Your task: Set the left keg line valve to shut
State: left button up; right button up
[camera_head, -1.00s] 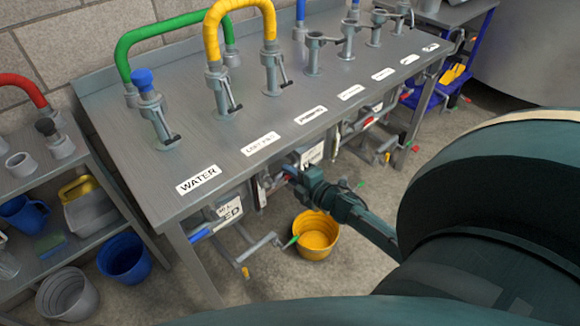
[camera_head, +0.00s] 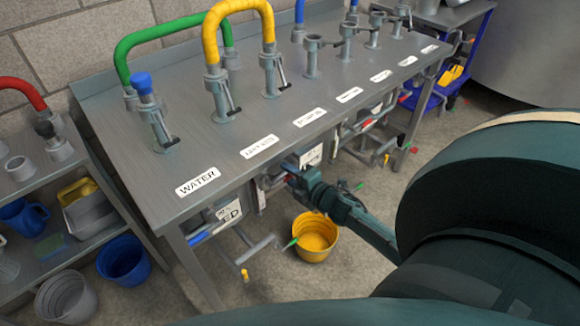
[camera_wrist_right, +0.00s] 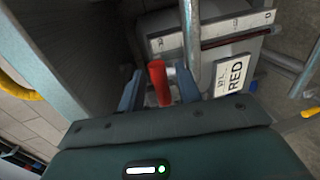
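The label that seems to read LEFT KEG (camera_head: 260,146) is on the bench top, between WATER and another label. My right gripper (camera_head: 287,170) is at the bench's front edge, just below and right of that label. In the right wrist view a red-gripped lever (camera_wrist_right: 159,83) stands between the two fingers of my right gripper (camera_wrist_right: 158,88). The fingers look apart, with a gap on each side of the red grip. The valve body and the lever's exact setting are hidden by the gripper and the bench edge. My left gripper is out of view.
A card reading RED (camera_wrist_right: 232,74) hangs close to the right finger in the wrist view. A yellow bucket (camera_head: 314,238) stands on the floor below my right gripper. Pipes and other valves run along under the bench (camera_head: 160,205). A shelf (camera_head: 75,255) stands at the left.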

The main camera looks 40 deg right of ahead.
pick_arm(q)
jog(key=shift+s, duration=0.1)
pick_arm(e)
jog(key=shift+s, duration=0.1)
jog(key=shift+s, duration=0.3)
pick_arm(q)
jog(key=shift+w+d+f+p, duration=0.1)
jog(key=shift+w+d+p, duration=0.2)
jog(key=shift+p, duration=0.35)
pick_arm(e)
jog(key=a+v, duration=0.1)
jog(key=v, duration=1.1)
jog(key=shift+s+d+r, duration=0.15)
jog(key=shift+d+r, duration=0.05)
jog(key=shift+d, duration=0.3)
